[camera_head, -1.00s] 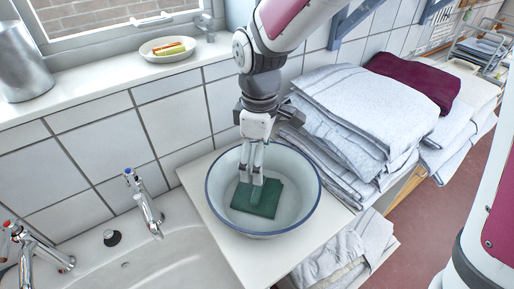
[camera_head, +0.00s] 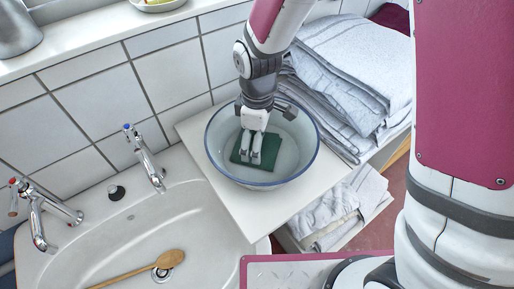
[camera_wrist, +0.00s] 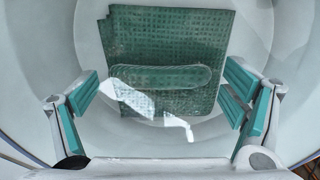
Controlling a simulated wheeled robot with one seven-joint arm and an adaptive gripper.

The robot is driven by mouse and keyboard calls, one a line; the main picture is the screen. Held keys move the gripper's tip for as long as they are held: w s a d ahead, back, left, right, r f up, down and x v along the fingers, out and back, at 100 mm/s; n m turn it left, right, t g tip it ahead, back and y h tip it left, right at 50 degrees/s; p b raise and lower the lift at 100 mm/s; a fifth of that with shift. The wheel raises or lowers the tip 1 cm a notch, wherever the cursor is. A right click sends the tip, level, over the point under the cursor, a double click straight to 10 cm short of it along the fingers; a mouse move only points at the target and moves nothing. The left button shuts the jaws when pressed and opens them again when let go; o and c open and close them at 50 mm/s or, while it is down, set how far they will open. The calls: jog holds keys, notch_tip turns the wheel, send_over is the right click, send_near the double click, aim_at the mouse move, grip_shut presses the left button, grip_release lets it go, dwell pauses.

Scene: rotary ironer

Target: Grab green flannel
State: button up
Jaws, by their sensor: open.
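The green flannel (camera_head: 284,160) lies folded on the bottom of a white enamel bowl with a blue rim (camera_head: 312,160). In the wrist view the flannel (camera_wrist: 170,45) is a textured green cloth with a raised, rounded ridge across its middle. My gripper (camera_head: 255,158) reaches down into the bowl, with its fingertips over the flannel. In the wrist view my gripper (camera_wrist: 165,92) is open, its teal-padded fingers spread to either side of the flannel and its ridge. I cannot tell whether the fingertips touch the cloth.
The bowl stands on a white board (camera_head: 228,200) beside a sink (camera_head: 130,225) with two taps and a wooden spoon (camera_head: 150,267). Stacked towels (camera_head: 350,75) stand close behind and right of the bowl. The bowl's wall surrounds my gripper. A tiled wall (camera_head: 90,80) rises behind.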

jog(key=c, duration=1.2)
